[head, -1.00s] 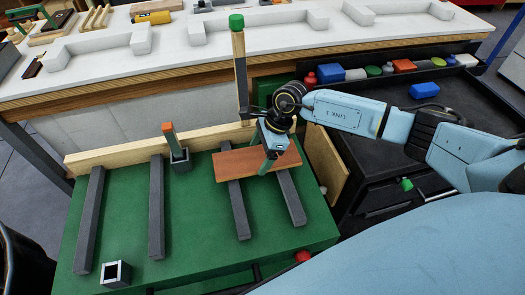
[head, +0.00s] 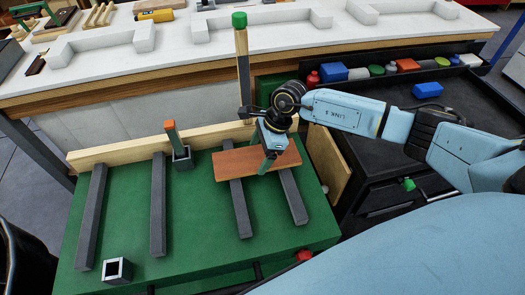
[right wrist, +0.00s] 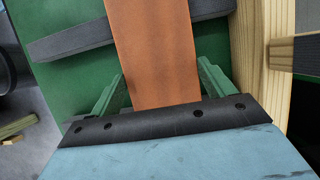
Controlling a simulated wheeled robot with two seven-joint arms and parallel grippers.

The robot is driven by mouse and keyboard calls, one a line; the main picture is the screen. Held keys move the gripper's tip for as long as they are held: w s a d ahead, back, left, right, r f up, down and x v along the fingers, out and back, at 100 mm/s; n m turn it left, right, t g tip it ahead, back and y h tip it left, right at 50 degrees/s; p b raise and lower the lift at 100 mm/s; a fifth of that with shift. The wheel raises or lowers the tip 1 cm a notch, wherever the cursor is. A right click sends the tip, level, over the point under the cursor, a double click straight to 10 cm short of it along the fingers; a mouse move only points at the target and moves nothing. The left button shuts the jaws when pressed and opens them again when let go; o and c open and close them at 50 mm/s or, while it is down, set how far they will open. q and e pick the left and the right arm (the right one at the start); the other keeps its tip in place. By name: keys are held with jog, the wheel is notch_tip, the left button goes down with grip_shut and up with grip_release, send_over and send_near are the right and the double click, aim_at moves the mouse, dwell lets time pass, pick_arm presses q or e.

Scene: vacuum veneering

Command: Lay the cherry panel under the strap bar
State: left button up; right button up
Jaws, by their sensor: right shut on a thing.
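The cherry panel (head: 234,165), a flat reddish-brown board, lies crosswise above two dark grey bars, the inner (head: 239,210) and the right one (head: 293,199). My right gripper (head: 266,165) is shut on it near its right part. In the right wrist view, the panel (right wrist: 155,50) runs away from my gripper (right wrist: 160,98), between green fingers, and crosses above a grey bar (right wrist: 75,40). I cannot tell whether the panel touches the bars, or which piece is the strap bar. My left gripper is out of view.
The green table (head: 205,225) has two more grey bars at left, an orange-tipped post (head: 172,141) in a socket and an empty square socket (head: 117,271). A wooden rail (head: 120,154) and tall green-topped post (head: 242,75) stand behind. A black cart (head: 375,170) is at right.

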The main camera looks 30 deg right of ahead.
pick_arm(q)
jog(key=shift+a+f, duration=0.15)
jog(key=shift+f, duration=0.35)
pick_arm(e)
jog(key=shift+f, duration=0.4)
jog(key=o, duration=1)
jog(key=shift+s+d+r, duration=0.15)
jog(key=shift+d+r, duration=0.45)
jog(key=shift+d, duration=0.2)
jog(key=v, duration=0.2)
jog(key=p+v, duration=0.1)
jog(key=v, duration=0.1)
jog(key=shift+d+f, duration=0.1)
jog(key=shift+d, duration=0.15)
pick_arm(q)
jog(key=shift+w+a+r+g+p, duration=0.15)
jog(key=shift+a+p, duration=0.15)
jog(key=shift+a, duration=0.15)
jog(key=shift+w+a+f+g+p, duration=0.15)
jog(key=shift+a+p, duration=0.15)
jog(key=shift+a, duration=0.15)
pick_arm(e)
jog(key=a+v, duration=0.1)
jog(key=v, duration=0.7)
jog(key=shift+a+r, duration=0.2)
jog(key=shift+r, duration=0.25)
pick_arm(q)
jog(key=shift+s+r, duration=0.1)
